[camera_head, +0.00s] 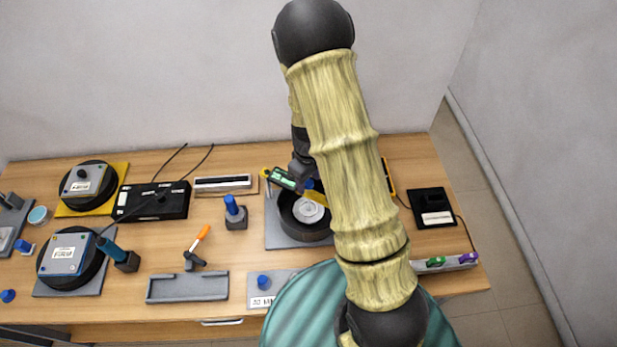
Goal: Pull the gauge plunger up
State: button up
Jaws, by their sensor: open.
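The gauge seems to be the round black fixture (290,221) with a pale disc (308,208) in its middle, on a grey base plate (275,238). A small blue piece (309,184) shows at its back edge, perhaps the plunger's knob; my arm and gripper partly cover it. My gripper (293,187) is over the back of this fixture, with a green body and yellow finger parts spread apart. It is open and appears empty. I cannot tell its height above the blue piece or whether they touch.
A blue-capped post (235,213) and an orange-handled tool (198,240) stand to the left. A grey tray (187,287) lies in front, and a black box (154,200) farther left. A black device (432,207) lies to the right. My arm hides the table right of the fixture.

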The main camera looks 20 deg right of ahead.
jog(key=shift+f, duration=0.2)
grip_shut()
notch_tip(320, 180, up, 5)
jog(key=shift+r+p, duration=0.15)
jog(key=shift+p, duration=0.9)
jog(key=shift+w, duration=0.2)
jog(key=shift+c, duration=1.3)
grip_release()
jog(key=shift+o, duration=1.3)
jog(key=shift+s, duration=0.2)
